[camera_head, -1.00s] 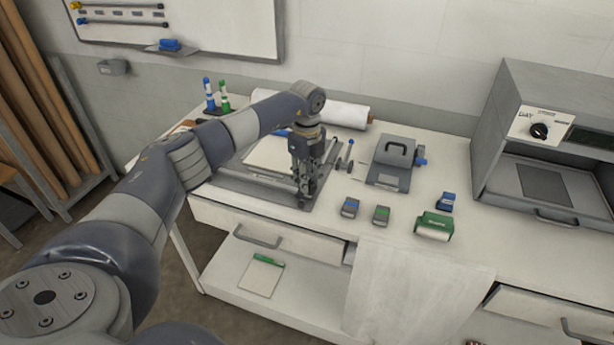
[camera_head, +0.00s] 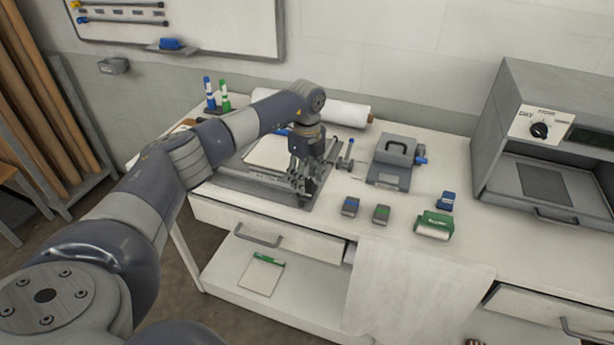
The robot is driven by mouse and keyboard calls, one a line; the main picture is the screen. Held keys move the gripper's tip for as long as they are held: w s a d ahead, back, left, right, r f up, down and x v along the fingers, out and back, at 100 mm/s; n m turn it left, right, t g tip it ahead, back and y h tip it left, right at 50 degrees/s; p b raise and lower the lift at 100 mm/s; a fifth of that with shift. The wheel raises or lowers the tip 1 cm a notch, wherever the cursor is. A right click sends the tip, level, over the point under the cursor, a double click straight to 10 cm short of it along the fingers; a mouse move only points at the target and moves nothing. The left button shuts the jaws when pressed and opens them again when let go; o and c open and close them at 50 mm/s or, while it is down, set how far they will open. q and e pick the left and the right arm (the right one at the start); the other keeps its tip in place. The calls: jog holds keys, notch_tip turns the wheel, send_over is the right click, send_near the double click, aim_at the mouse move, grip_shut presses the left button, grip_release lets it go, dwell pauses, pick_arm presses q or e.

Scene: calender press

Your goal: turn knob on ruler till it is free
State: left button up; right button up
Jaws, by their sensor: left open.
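The ruler is part of a grey metal frame (camera_head: 240,183) lying on the left part of the white workbench, with a pale sheet stack (camera_head: 268,152) on it. My left gripper (camera_head: 302,188) points down over the front right corner of this frame, with its fingers open. The knob on the ruler cannot be made out; the gripper covers that corner. I cannot tell whether the fingers touch anything. My right gripper is not in view.
A grey device with a handle (camera_head: 392,162) stands right of the gripper. Small blue (camera_head: 350,206) and green (camera_head: 381,214) blocks and a green-and-white box (camera_head: 434,225) lie nearer the front. A large grey oven-like machine (camera_head: 545,150) fills the right. A white roll (camera_head: 345,113) lies behind.

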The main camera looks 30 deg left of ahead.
aim_at(307, 181)
pick_arm(q)
jog(key=shift+r, duration=0.1)
notch_tip(307, 181, up, 12)
dwell(0.4)
dwell(0.4)
